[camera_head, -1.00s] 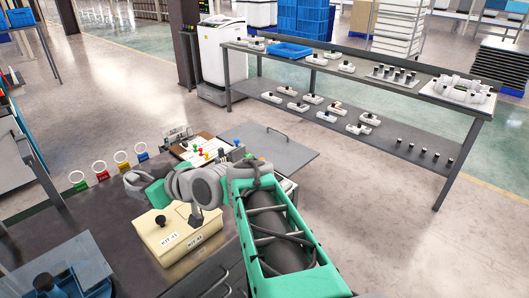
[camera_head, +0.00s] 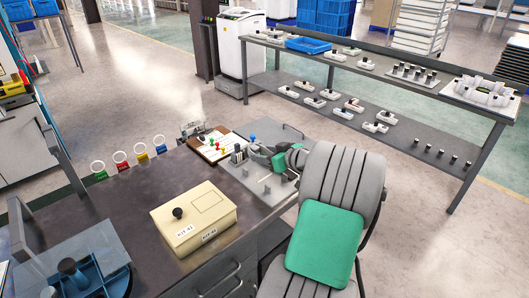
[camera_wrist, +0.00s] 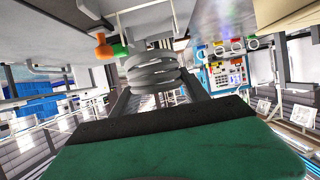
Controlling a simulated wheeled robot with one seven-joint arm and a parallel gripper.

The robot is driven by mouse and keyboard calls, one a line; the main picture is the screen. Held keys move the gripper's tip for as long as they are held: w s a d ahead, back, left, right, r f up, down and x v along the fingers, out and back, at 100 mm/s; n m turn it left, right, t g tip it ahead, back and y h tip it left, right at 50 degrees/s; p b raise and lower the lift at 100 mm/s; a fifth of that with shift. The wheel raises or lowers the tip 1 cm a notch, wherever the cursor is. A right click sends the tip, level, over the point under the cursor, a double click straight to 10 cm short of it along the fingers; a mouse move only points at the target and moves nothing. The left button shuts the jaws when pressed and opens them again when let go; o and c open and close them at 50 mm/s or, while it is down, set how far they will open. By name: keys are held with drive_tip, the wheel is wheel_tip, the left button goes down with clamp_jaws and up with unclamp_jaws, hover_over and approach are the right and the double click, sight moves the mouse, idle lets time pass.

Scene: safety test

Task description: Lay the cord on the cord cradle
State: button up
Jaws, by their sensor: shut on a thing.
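In the wrist view a coiled grey cord (camera_wrist: 152,68) sits between the two dark fingers of my gripper (camera_wrist: 157,84). The fingers are shut on it from both sides. In the head view my arm reaches over the bench's right part, and its links hide most of the gripper and the cord. A light grey tray (camera_head: 262,188) lies under that end of the arm. It carries small upright plates (camera_head: 238,156) and black knobs. I cannot tell for sure which part is the cord cradle.
A cream box (camera_head: 190,225) with a black knob stands on the dark bench (camera_head: 130,205). Colored ring-topped tags (camera_head: 120,160) line the far edge. A board with colored pegs (camera_head: 212,146) lies beside the tray. A blue tray (camera_head: 92,275) is at front left.

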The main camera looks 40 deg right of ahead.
sight(265, 178)
wheel_tip(265, 178, down, 7)
drive_tip(key=b, duration=0.5)
drive_tip(key=o, duration=1.6)
